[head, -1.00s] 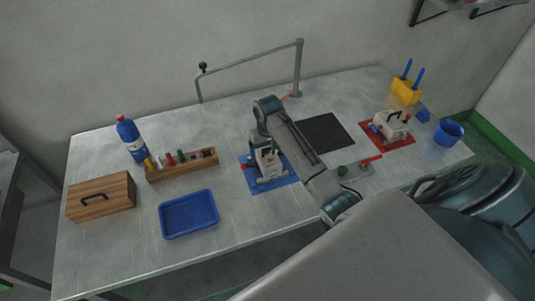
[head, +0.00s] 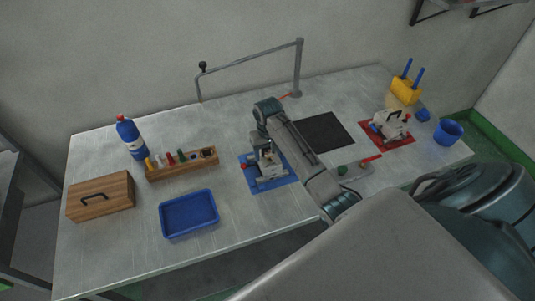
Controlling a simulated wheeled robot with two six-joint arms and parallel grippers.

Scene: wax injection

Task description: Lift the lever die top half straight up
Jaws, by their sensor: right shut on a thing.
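The lever die stands on a blue mat (head: 285,181) near the middle of the table. Its pale lower part (head: 271,181) rests on the mat, with a small red part at its left. My right gripper (head: 264,148) points down over the die and is shut on the lever die top half (head: 269,158). The gripper and arm hide part of the die, and I cannot tell clearly how wide any gap between the halves is. My left gripper is not in view.
A second die (head: 391,124) sits on a red mat at the right. A blue tray (head: 189,232), wooden rack (head: 182,171), wooden box (head: 101,196) and blue bottle (head: 130,138) stand left. A black mat (head: 327,132) lies behind my arm. A metal rail (head: 250,60) arches above the table.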

